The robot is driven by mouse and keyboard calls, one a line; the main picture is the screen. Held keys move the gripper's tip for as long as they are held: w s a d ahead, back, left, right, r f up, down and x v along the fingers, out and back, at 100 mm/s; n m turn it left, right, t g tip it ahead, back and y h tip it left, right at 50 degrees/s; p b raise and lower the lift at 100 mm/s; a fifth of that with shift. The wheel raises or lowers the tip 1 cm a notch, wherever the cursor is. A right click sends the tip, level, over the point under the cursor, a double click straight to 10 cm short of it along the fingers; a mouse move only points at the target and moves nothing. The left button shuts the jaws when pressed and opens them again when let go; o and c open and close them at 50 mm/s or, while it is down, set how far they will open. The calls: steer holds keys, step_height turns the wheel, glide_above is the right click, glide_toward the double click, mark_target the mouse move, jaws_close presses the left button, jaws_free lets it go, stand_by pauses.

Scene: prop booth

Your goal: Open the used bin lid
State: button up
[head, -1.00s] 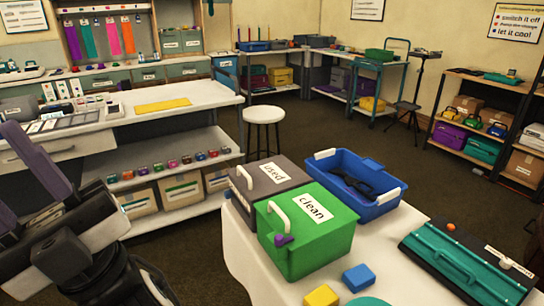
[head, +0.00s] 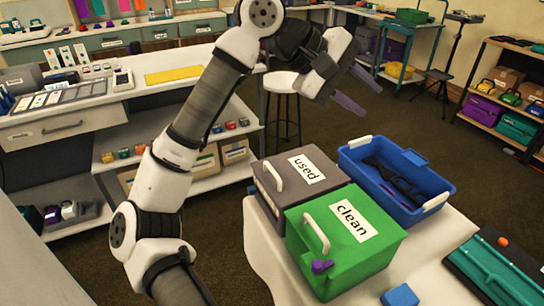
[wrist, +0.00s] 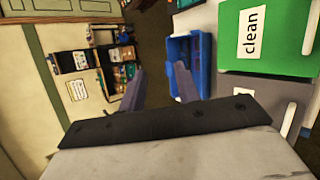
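The used bin (head: 264,200) is a dark grey box on the white-covered table, with its lid (head: 289,163) shut. The lid has a white label reading "used" and a white handle (head: 273,176) at its left side. The green clean bin (head: 345,262) stands against it in front, also shut, with a white handle and a purple piece on its front. My gripper (head: 364,92) is raised above and behind the bins, its purple fingers apart and empty. In the wrist view the fingers (wrist: 160,88) are spread, with the grey bin (wrist: 262,98) at the right, partly cut off.
A blue tub (head: 436,202) holding dark items stands right of the used bin. A blue block (head: 400,297) and a teal case (head: 500,265) lie on the table. A white stool (head: 282,84) stands behind. Air above the bins is clear.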

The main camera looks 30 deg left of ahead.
steer(key=a+f+g+y, duration=0.1)
steer(key=a+f+y, duration=0.25)
steer(key=a, duration=0.35)
steer(key=g+y, duration=0.3)
steer(key=y, duration=0.1)
glide_toward(273, 171)
steer(key=shift+n, duration=0.3)
steer(key=p+x, duration=0.2)
steer(key=x, duration=0.6)
steer(key=shift+d, duration=0.1)
jaws_close()
